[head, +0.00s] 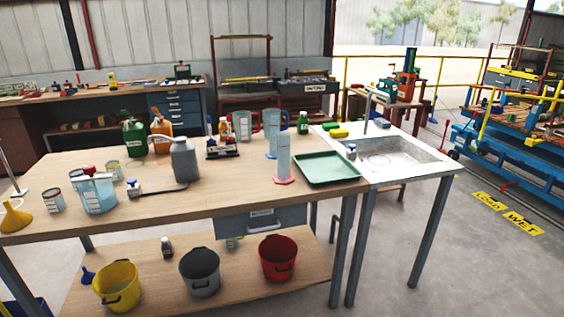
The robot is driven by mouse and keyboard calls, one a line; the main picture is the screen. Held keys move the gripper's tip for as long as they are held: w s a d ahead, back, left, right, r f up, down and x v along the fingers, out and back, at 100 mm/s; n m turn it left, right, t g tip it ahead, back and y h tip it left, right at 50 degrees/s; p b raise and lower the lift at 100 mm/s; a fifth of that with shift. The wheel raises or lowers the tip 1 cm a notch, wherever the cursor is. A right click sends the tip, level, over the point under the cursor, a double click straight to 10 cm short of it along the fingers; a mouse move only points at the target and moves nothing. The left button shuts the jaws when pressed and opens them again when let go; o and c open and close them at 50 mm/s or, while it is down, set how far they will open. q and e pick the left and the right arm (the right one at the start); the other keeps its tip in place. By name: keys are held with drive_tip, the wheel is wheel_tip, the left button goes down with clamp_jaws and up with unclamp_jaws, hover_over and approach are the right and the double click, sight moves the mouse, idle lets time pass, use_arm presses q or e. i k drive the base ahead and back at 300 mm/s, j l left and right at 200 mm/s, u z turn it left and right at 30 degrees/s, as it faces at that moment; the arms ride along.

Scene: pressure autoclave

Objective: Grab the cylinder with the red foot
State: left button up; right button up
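The clear bluish cylinder with the red foot (283,161) stands upright on the wooden workbench (230,199), just left of a green tray (325,168). Its red foot rests flat on the bench top. A similar clear bluish cylinder (272,143) stands close behind it, slightly to the left. Neither of my grippers is in view.
A grey jug (185,159) stands to the left of the cylinder. A large beaker (93,192) and a yellow funnel (15,217) are farther left. A sink (398,157) adjoins the bench on the right. The front strip of the bench near the cylinder is clear.

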sight(283, 177)
drive_tip(key=i+j, duration=0.35)
drive_tip(key=i+j+z, duration=0.1)
drive_tip(key=i+j, duration=0.25)
drive_tip(key=j, duration=0.2)
drive_tip(key=i+j+z, duration=0.1)
drive_tip(key=i+j, duration=0.25)
drive_tip(key=j, duration=0.15)
